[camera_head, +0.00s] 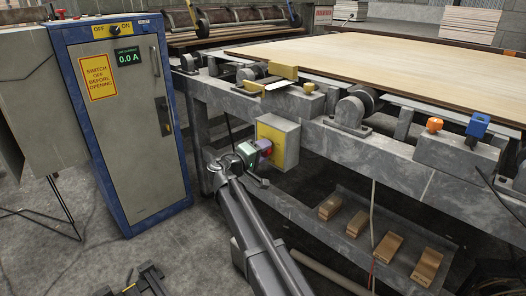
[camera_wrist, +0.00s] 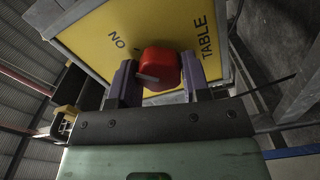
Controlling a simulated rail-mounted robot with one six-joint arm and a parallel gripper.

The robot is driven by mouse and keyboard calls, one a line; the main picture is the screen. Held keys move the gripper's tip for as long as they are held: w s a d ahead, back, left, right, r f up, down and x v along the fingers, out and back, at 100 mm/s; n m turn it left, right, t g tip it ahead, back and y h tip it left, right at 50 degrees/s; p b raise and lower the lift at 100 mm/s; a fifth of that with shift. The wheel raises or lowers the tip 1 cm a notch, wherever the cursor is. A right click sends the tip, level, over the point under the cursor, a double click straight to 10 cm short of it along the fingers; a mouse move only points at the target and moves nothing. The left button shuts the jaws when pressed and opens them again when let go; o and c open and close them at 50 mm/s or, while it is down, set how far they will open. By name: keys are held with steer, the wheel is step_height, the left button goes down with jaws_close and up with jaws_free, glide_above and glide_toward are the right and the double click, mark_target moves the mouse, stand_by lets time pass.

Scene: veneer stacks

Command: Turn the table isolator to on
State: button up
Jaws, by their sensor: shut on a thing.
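The table isolator is a grey box with a yellow face (camera_head: 272,131), fixed to the front of the table frame. In the head view my gripper (camera_head: 256,151) is at the isolator's left side and mostly hides the knob.
A blue-framed cabinet (camera_head: 133,120) at the left has an OFF/ON switch (camera_head: 113,31) and a display reading 0.0 A (camera_head: 127,58). A veneer sheet (camera_head: 400,60) lies on the table. Orange (camera_head: 434,124) and blue (camera_head: 478,124) controls sit at right. Several wooden blocks (camera_head: 387,247) lie on a low shelf.

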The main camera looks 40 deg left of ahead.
steer(key=o, duration=0.9)
steer(key=s, duration=0.3)
steer(key=s+a, duration=0.1)
steer(key=s, duration=0.6)
steer(key=shift+s+a, duration=0.2)
steer(key=shift+s, duration=0.15)
